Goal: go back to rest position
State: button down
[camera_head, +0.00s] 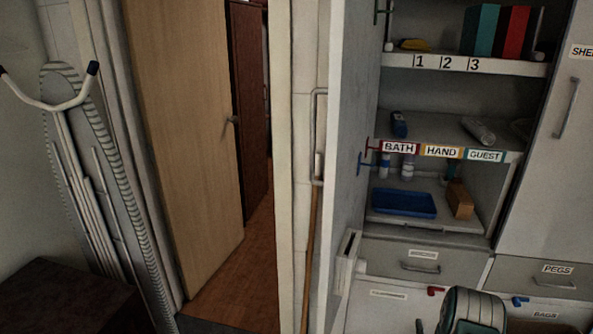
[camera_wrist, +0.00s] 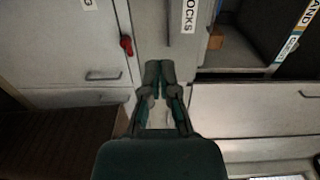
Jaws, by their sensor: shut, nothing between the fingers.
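My gripper (camera_wrist: 160,70) shows in the wrist view with its two dark green fingers together and nothing between them. It hangs in front of pale cabinet fronts and touches nothing that I can make out. In the head view, a rounded dark green part of my arm (camera_head: 472,312) shows at the bottom right, in front of the lower drawers. The fingers are not visible in the head view.
An open cabinet door (camera_head: 350,130) stands left of shelves holding a blue tray (camera_head: 403,203) and an orange-brown block (camera_head: 460,200). Drawers (camera_head: 425,262) lie below. A wooden door (camera_head: 190,120) stands ajar, with an ironing board (camera_head: 100,190) at far left. A red hook (camera_wrist: 126,45) is near my fingers.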

jog(key=w+a+r+n+g+y, duration=0.1)
jog(key=w+a+r+n, duration=0.15)
jog(key=r, duration=0.55)
jog(key=w+a+r+n+g, duration=0.1)
jog(key=w+r+n+g, duration=0.15)
jog(key=r, duration=0.55)
jog(key=s+a+r+n+g+y, duration=0.1)
jog(key=s+a+r+n, duration=0.25)
jog(key=r, duration=0.35)
jog(key=s+a+r+n+g, duration=0.1)
jog(key=s+a+r+n, duration=0.2)
jog(key=r, duration=0.4)
jog(key=s+a+r+n+g, duration=0.2)
jog(key=s+a+r+n, duration=0.1)
jog(key=s, duration=0.7)
jog(key=s+a+r+n+g+y, duration=0.1)
jog(key=s+a, duration=0.4)
jog(key=s, duration=0.6)
jog(key=s+a+r+n+g+y, duration=0.1)
jog(key=s+a+r+n+g, duration=0.2)
jog(key=s, duration=0.7)
jog(key=shift+s+a+r+n, duration=0.35)
jog(key=shift+a+r+n, duration=0.2)
jog(key=shift+r+n, duration=0.4)
